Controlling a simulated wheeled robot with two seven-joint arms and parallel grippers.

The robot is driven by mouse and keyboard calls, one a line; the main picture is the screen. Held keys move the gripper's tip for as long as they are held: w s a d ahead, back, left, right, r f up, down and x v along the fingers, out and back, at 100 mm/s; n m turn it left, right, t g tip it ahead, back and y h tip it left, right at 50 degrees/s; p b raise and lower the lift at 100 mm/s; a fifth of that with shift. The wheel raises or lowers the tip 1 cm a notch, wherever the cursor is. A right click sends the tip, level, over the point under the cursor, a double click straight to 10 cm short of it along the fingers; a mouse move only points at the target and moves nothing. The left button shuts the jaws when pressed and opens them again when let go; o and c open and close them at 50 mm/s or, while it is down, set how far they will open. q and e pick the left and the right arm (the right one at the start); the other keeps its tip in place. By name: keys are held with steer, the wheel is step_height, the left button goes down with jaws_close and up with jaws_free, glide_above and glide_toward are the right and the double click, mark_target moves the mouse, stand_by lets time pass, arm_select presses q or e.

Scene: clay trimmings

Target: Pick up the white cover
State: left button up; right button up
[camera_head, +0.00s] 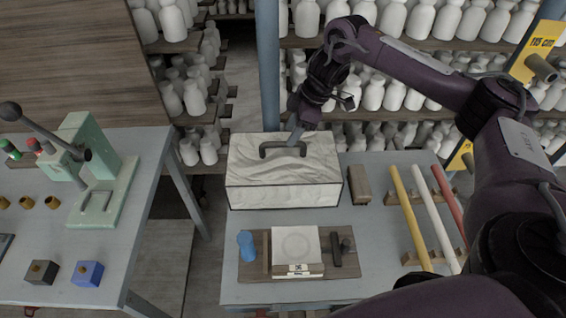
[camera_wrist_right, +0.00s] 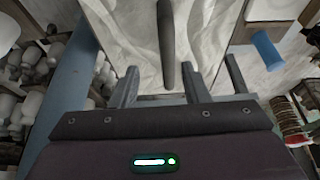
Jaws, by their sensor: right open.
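The white cover (camera_head: 250,165) is box-shaped, with wrinkled white faces, dark edges and a dark bar handle (camera_head: 283,146) on top. It sits at the back left of the grey table. My right gripper (camera_head: 297,132) is at the right part of the handle, pointing down. In the right wrist view the gripper (camera_wrist_right: 180,82) is open, and the handle (camera_wrist_right: 166,45) runs up the picture between its fingers, above the white cover (camera_wrist_right: 208,38). I cannot tell whether the fingers touch the handle. What lies under the cover is hidden. My left gripper is not in view.
In front of the cover stand a blue cup (camera_head: 246,246) and a white block (camera_head: 297,247) on a wooden board. A wooden block (camera_head: 359,186) and coloured rods (camera_head: 410,215) lie to the right. A blue post (camera_head: 268,70) and bottle shelves (camera_head: 400,45) rise behind.

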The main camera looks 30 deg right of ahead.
mark_target(283, 147)
steer(key=a+f+p, duration=0.1)
steer(key=f, duration=0.1)
steer(key=a+f+p, duration=0.1)
steer(key=shift+a+f, duration=0.35)
steer(key=shift+f, duration=0.05)
steer(key=shift+w+f, duration=0.2)
steer(key=shift+f, duration=0.3)
steer(key=shift+s+r, duration=0.1)
steer(key=shift+c, duration=1.4)
jaws_close()
